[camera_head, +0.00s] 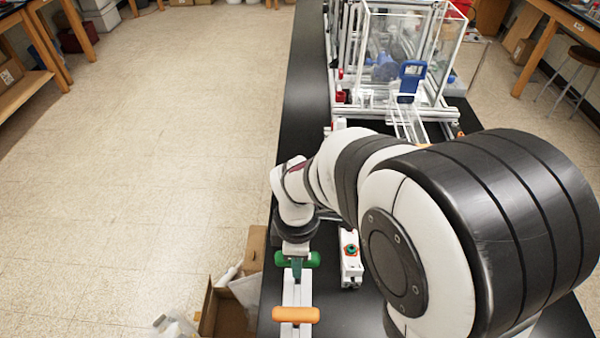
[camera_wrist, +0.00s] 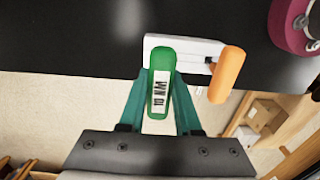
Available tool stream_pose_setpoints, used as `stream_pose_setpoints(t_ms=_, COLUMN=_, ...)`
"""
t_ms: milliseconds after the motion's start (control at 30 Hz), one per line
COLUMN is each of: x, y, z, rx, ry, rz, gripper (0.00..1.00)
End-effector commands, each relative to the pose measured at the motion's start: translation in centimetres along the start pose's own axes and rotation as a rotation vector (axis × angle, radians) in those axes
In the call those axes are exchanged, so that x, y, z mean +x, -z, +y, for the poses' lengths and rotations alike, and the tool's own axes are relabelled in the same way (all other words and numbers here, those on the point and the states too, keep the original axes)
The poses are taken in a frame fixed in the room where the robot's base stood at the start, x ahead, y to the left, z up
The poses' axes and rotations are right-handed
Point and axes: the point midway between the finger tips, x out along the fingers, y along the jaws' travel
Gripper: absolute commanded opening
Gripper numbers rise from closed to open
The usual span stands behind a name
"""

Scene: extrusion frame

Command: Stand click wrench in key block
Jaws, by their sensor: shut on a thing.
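My gripper (camera_wrist: 160,98), with teal fingers, is shut on a green handle with a white label (camera_wrist: 160,62), which looks like the click wrench. The green handle also shows in the head view (camera_head: 312,260), crosswise under my wrist. The white key block (camera_wrist: 195,46) lies behind the green handle in the wrist view; it shows in the head view (camera_head: 297,291) between the green and orange handles. An orange handle (camera_wrist: 227,74) sits at the block's right end in the wrist view. The lower end of the green tool is hidden, so I cannot tell whether it is in the block.
A white device with a green and red knob (camera_head: 350,250) stands right of the block on the black bench (camera_head: 300,110). A clear-walled enclosure (camera_head: 410,45) stands farther back. The bench edge is close at the left; an open cardboard box (camera_head: 228,312) is below.

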Motion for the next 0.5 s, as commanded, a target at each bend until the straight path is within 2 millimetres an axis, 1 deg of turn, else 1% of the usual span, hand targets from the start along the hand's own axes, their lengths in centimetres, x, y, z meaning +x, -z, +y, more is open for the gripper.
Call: stream_pose_setpoints(t_ms=500, x=1.6, y=0.0, z=0.0, rx=0.001, ry=0.001, rz=-0.001, gripper=0.0)
